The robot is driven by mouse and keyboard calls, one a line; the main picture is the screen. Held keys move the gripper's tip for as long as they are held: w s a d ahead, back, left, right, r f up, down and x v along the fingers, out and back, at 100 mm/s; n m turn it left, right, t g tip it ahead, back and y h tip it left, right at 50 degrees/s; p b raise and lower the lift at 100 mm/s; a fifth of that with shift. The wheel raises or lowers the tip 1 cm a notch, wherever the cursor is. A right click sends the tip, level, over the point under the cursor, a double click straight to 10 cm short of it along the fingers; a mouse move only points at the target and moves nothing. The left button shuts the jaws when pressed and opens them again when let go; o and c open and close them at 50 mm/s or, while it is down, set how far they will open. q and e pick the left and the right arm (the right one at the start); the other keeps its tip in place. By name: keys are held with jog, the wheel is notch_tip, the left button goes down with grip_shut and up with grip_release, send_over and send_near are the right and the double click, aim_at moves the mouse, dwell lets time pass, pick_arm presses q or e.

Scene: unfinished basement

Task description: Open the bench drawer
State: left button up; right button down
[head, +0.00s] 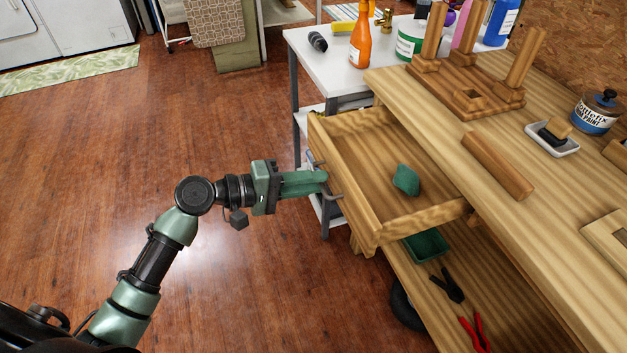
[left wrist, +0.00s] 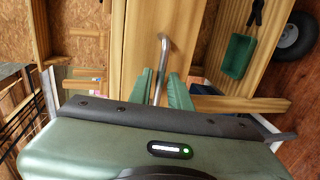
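The bench drawer (head: 361,204) is pulled well out from under the wooden workbench top (head: 440,95). Its metal bar handle (head: 336,196) is on the front face and also shows in the left wrist view (left wrist: 164,48). My left gripper (head: 322,181) is at the drawer front, with its green fingers on either side of the handle, close together. In the left wrist view, the bar runs between the two fingers (left wrist: 160,88). The exact contact is partly hidden. A green object (head: 406,180) lies inside the drawer. My right gripper is not in view.
A lower shelf holds a green tray (head: 427,245), black pliers (head: 447,285) and red-handled pliers (head: 475,334). A white side table (head: 340,75) with bottles stands behind the drawer. A wooden block (head: 498,165) lies on the bench. The floor to the left is clear.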

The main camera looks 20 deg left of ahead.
pick_arm(q)
jog(key=shift+o, duration=0.2)
jog(key=v, duration=0.7)
jog(key=shift+s+a, duration=0.25)
jog(key=shift+a, duration=0.1)
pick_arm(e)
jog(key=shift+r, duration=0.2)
